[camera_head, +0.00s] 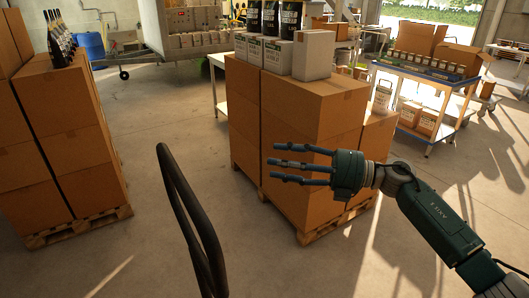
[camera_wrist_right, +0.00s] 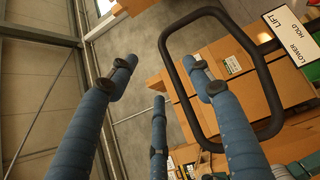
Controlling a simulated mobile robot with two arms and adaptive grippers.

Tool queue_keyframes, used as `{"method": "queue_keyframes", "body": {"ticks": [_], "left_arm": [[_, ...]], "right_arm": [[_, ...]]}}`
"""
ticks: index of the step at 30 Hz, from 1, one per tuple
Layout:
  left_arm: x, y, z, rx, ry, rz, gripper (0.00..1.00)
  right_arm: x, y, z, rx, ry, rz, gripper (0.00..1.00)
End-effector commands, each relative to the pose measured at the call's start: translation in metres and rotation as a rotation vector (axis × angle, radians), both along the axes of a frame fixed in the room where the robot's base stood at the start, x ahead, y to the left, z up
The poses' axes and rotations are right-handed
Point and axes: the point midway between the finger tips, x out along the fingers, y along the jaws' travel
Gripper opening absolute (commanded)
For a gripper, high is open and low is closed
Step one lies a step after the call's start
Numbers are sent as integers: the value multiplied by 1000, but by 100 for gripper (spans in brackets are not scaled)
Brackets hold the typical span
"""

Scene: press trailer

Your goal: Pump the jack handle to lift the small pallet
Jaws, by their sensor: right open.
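The jack handle (camera_head: 192,222) is a black upright loop at the lower middle of the head view. It also shows as a black frame in the right wrist view (camera_wrist_right: 166,60), beside a white LIFT/HOLD/LOWER label (camera_wrist_right: 290,33). My right gripper (camera_head: 278,163) is open and empty, its blue fingers pointing left, to the right of the handle in the head view. In the right wrist view its fingers (camera_wrist_right: 163,75) are spread; one overlaps the loop, and contact cannot be told. A wooden pallet (camera_head: 80,229) under boxes stands at left, another (camera_head: 308,236) at centre. The jack's lower part is hidden. My left gripper is out of view.
Stacked cartons (camera_head: 290,110) stand just behind my right gripper, with black containers on top. More cartons (camera_head: 45,130) with bottles stand at left. A blue-framed cart (camera_head: 428,75) is at the back right. Concrete floor (camera_head: 165,110) is clear between the stacks.

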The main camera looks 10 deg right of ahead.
Motion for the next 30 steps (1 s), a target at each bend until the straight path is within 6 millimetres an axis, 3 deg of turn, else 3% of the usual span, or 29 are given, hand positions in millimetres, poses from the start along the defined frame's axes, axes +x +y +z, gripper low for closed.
{"method": "queue_keyframes", "body": {"ticks": [6, 19, 27, 30], "left_arm": [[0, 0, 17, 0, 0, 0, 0], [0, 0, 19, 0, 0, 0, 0], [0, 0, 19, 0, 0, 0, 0], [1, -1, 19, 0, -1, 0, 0]], "right_arm": [[13, 31, 4, 2, 0, -1, 50], [18, 41, 0, 1, 1, -3, 50], [18, 40, 0, 1, 1, -3, 0], [17, 40, 0, 1, 1, -3, 0]]}}
